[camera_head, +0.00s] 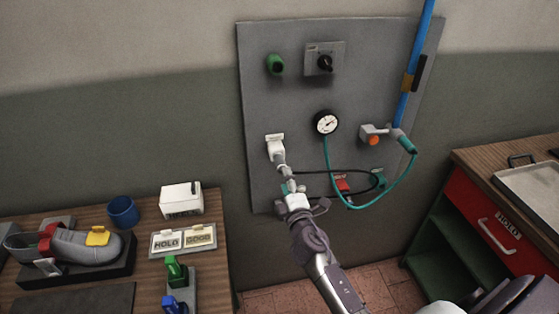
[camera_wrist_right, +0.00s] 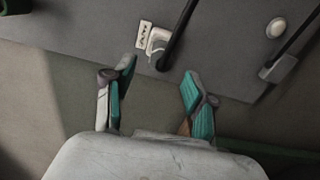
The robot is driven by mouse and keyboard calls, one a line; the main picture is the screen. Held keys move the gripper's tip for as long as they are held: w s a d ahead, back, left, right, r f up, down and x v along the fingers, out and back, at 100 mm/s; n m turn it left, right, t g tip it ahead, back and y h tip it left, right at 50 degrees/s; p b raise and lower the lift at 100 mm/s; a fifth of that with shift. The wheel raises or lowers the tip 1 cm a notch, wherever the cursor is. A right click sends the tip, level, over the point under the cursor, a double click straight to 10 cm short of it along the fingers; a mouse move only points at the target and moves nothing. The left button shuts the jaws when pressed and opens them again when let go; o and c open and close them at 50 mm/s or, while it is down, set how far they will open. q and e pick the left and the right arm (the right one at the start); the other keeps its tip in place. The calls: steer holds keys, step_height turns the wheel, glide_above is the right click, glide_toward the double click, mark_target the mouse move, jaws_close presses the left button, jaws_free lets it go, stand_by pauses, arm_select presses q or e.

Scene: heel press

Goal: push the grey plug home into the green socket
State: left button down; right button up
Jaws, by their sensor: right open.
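A green round fitting (camera_head: 275,65) with a dark face sits at the upper left of the grey wall panel; it appears to be the socket. The pale grey plug (camera_head: 276,149) is lower on the panel, below a small label. In the wrist view the plug (camera_wrist_right: 158,42) has a black cable running from it; how deep it sits is unclear. My right gripper (camera_head: 292,188) is in front of the panel, just below the plug. In the wrist view its teal fingers (camera_wrist_right: 155,92) are spread with nothing between them, the plug beyond them. My left gripper is out of view.
A gauge (camera_head: 326,122), a rotary switch (camera_head: 325,61) and a blue pipe (camera_head: 412,75) are on the panel. The black cable and a teal hose (camera_head: 400,178) loop right of my gripper. A cluttered bench stands left, a red cabinet (camera_head: 478,215) right.

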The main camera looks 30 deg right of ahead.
mark_target(280, 162)
steer(key=shift+w, duration=0.15)
steer(key=shift+b+x, duration=0.9)
steer(key=shift+x, duration=3.5)
jaws_close()
steer(key=shift+p+v, duration=0.3)
steer(key=shift+v, duration=2.75)
